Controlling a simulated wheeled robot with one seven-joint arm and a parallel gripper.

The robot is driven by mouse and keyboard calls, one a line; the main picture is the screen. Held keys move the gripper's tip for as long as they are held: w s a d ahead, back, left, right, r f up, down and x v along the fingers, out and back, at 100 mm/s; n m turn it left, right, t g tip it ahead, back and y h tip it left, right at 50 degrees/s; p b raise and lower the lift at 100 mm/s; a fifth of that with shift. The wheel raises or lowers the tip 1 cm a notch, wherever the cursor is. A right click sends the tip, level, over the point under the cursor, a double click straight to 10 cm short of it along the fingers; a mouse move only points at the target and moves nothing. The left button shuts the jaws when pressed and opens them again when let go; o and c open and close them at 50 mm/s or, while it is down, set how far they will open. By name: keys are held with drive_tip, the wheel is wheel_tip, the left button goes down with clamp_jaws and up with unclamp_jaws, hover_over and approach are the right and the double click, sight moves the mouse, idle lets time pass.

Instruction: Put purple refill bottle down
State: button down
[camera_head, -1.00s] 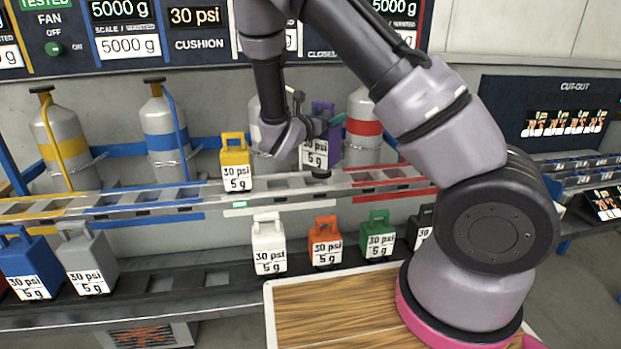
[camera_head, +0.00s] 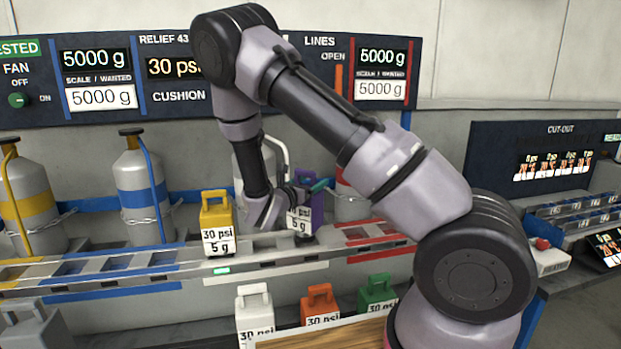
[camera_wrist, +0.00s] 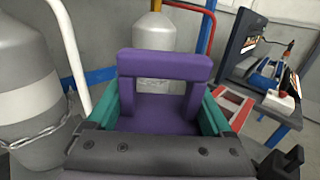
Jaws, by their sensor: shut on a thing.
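The purple refill bottle (camera_head: 316,207) has a white label reading 5 g, partly hidden by my arm in the head view. It is upright over the right part of the white section of the slotted rail (camera_head: 265,272), close to the red section. I cannot tell whether its base touches the rail. My gripper (camera_head: 301,190) is shut on it. In the wrist view, the teal fingers of my gripper (camera_wrist: 167,100) sit on both sides of the purple handle (camera_wrist: 165,64). The bottle's lower part is hidden there.
A yellow bottle (camera_head: 216,222) stands on the same rail to the left. White (camera_head: 254,312), orange (camera_head: 320,304) and green (camera_head: 377,293) bottles stand on a lower level in front. Grey cylinders (camera_head: 137,185) stand behind the rail, with a chained one (camera_wrist: 30,90) close at left in the wrist view.

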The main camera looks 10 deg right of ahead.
drive_tip(key=shift+f, duration=1.75)
unclamp_jaws()
drive_tip(key=shift+f, duration=0.15)
approach(305, 206)
drive_tip(key=w+d+r, duration=0.1)
drive_tip(key=w+d, duration=0.1)
drive_tip(key=w, duration=0.3)
drive_tip(key=shift+r, duration=0.1)
